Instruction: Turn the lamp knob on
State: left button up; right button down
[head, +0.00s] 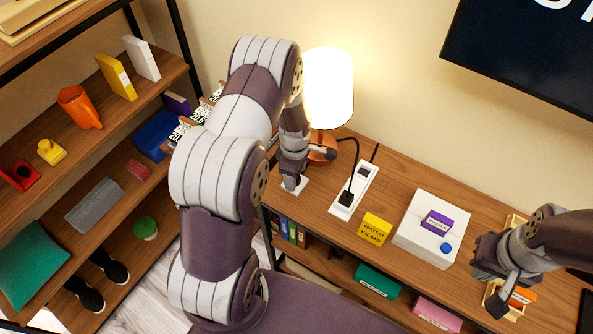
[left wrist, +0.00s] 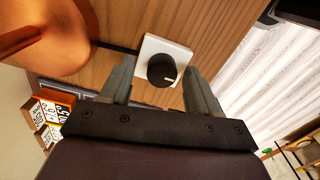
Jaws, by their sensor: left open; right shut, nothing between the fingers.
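The lamp (head: 328,88) stands at the back of the wooden cabinet top, and its white shade glows. The knob (left wrist: 162,70) is a round black dial with a pale mark, on a square white plate (left wrist: 178,52). In the head view the plate (head: 297,186) shows below my left gripper (head: 291,178), which hides the knob. In the left wrist view my open left gripper (left wrist: 160,72) has a finger on either side of the knob, with gaps; I cannot tell the depth. My right gripper (head: 492,290) is shut and empty at the cabinet's right.
A white power strip (head: 353,192) with a black plug and cord lies right of the plate. A yellow box (head: 374,229) and a white box (head: 432,231) stand further right. A shelf unit (head: 150,85) with several objects is at the left.

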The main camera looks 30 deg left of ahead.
pick_arm(q)
notch_tip(320, 180, up, 13)
jog(key=b, duration=0.1)
jog(key=shift+f, duration=0.15)
jog(key=shift+w, duration=0.1)
jog(key=s+d+r+m, duration=0.2)
jog(key=s+d+m, duration=0.2)
jog(key=s+m, duration=0.3)
jog(key=s+d+r+m+t, duration=0.1)
jog(key=s+d+r+m, duration=0.2)
jog(key=s+m, duration=0.4)
jog(key=d+m, duration=0.1)
jog(key=m, duration=0.4)
jog(key=shift+r, duration=0.15)
jog(key=shift+s, duration=0.1)
